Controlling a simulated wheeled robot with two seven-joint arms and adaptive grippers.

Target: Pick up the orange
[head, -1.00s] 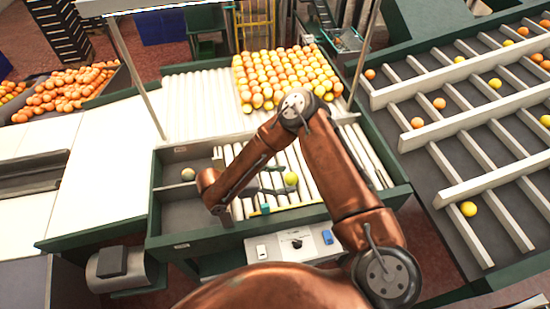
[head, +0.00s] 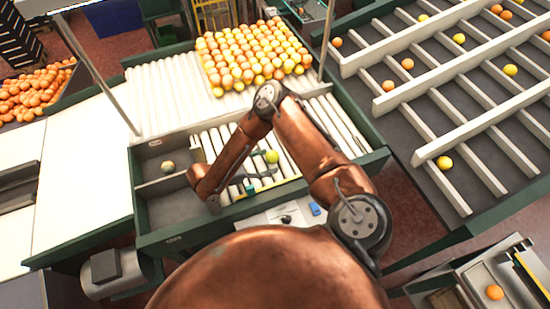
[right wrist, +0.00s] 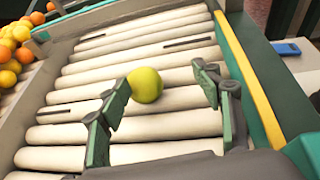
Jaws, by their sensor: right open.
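A single yellow-green fruit (head: 271,156) lies on the white rollers of the sorting table in the head view. It also shows in the right wrist view (right wrist: 145,85), between and slightly beyond the fingertips. My right gripper (head: 262,173) is low over the rollers beside this fruit. In the right wrist view its two green-padded fingers (right wrist: 165,90) are spread apart, with nothing gripped. The fruit sits closer to the left finger in that view; I cannot tell whether they touch. My left gripper is not in view.
Many oranges and yellow fruits (head: 250,57) are packed on the rollers behind. A green frame edge (right wrist: 262,75) with a yellow strip borders the rollers. Divided lanes (head: 450,110) with scattered fruit stand at the right.

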